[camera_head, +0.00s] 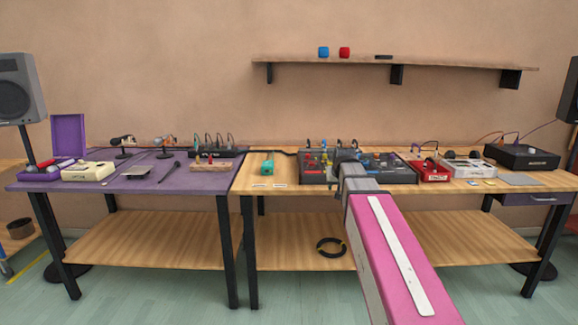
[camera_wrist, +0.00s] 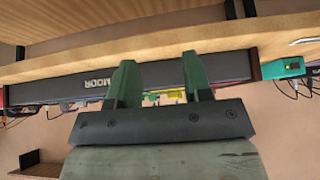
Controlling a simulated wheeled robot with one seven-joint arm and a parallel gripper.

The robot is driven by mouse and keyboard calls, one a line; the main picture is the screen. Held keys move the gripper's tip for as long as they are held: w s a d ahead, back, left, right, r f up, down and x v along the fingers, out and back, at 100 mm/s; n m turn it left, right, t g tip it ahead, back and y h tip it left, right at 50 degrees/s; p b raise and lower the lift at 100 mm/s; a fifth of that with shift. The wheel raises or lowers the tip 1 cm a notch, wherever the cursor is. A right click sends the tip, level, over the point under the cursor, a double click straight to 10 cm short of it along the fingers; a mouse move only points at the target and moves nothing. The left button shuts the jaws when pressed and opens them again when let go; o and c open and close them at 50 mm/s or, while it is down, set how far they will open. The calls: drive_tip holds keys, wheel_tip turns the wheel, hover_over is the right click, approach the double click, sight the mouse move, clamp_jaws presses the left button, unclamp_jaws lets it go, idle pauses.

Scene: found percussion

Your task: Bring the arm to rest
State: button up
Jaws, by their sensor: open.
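My arm, pink with a white strip, reaches forward from the lower right in the head view. My gripper (camera_head: 348,156) is at its far end, in front of the black synth panel (camera_head: 385,172) on the wooden table (camera_head: 310,190). In the wrist view my gripper (camera_wrist: 160,82) shows two green fingers spread apart, with nothing held between them. The synth's dark front face (camera_wrist: 75,86), with upside-down lettering, lies behind the fingers. Whether the fingertips touch it I cannot tell. The arm hides part of the table and synth in the head view.
The purple table (camera_head: 195,182) at left carries microphones and small gear. A wall shelf (camera_head: 440,64) hangs above. A black cable coil (camera_head: 331,246) lies on the lower shelf.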

drive_tip(key=s+f+g, duration=0.6)
drive_tip(key=s+f, duration=1.8)
drive_tip(key=f, duration=0.3)
drive_tip(key=shift+s+f+g, duration=0.2)
drive_tip(key=shift+f+g, duration=0.1)
drive_tip(key=shift+f, duration=0.05)
